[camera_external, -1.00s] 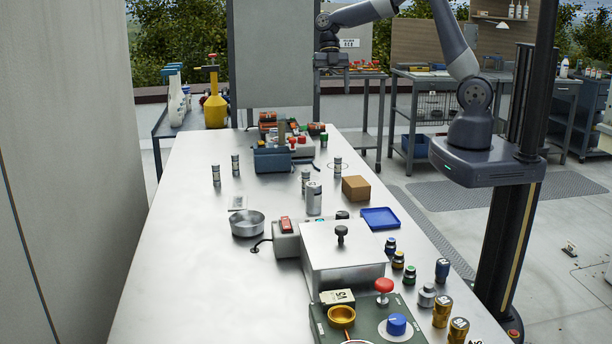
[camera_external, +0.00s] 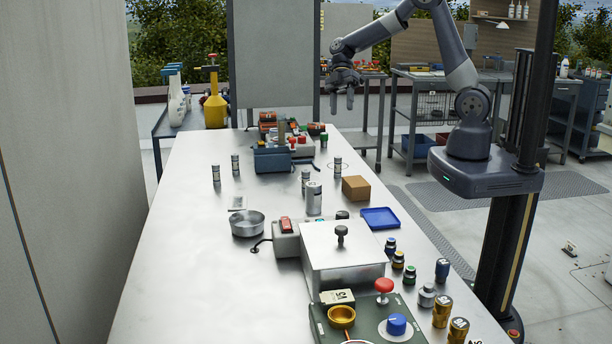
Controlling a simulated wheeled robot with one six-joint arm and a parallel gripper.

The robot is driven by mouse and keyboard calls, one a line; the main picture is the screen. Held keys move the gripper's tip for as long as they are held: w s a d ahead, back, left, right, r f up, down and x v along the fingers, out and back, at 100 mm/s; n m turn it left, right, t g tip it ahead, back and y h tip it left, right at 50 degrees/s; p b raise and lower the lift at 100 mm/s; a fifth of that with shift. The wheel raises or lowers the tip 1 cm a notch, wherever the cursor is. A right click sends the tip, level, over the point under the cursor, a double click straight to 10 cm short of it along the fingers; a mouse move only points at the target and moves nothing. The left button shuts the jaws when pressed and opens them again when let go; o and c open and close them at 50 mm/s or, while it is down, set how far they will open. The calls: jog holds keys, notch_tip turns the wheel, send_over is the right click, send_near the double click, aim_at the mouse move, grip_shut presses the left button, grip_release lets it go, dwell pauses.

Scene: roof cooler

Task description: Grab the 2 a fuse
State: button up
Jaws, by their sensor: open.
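Several small fuse-like cylinders stand on the long metal table. A thicker grey one (camera_external: 314,199) stands near the middle. Small dark banded ones (camera_external: 398,260) and larger gold ones (camera_external: 442,312) stand along the front right edge. The ratings are too small to read surely, so I cannot tell which is the 2 A fuse. My gripper (camera_external: 341,106) is open and empty, fingers down, in the air at the table's far end.
A blue box (camera_external: 272,160), a brown block (camera_external: 356,188) and a blue tray (camera_external: 380,218) stand around the middle. A lidded metal housing (camera_external: 342,258) and a green control panel (camera_external: 372,325) fill the front. The table's left side is mostly clear.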

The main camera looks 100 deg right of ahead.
notch_tip(320, 180, down, 6)
jog(key=s+a+m+t+y+b, duration=0.2)
jog(key=s+m+t+b, duration=0.15)
jog(key=m, duration=1.15)
jog(key=m+t+h+b, duration=0.2)
jog(key=m+t+b, duration=0.4)
jog(key=m, duration=1.3)
send_near(341, 159)
jog(key=shift+w+d+f, duration=0.15)
jog(key=shift+w+d, duration=0.2)
jog(key=shift+d, duration=0.35)
jog(key=m, duration=0.2)
jog(key=shift+s+d+f+m+h, duration=0.15)
jog(key=shift+s+f+m+h, duration=0.1)
jog(key=shift+f+m+h, duration=0.1)
jog(key=shift+f+m, duration=0.1)
jog(key=shift+m, duration=0.15)
jog(key=shift+w+a+f, duration=0.1)
jog(key=shift+w+a, duration=0.15)
jog(key=shift+w, duration=0.05)
jog(key=x, duration=0.4)
jog(key=shift+w+a, duration=0.1)
jog(key=shift+w, duration=0.15)
jog(key=x, duration=0.4)
jog(key=shift+s+a+p, duration=0.1)
jog(key=shift+a+p, duration=0.2)
jog(key=shift+a, duration=0.1)
jog(key=shift+w+a+f, duration=0.15)
jog(key=shift+w+a, duration=0.15)
jog(key=shift+w, duration=0.3)
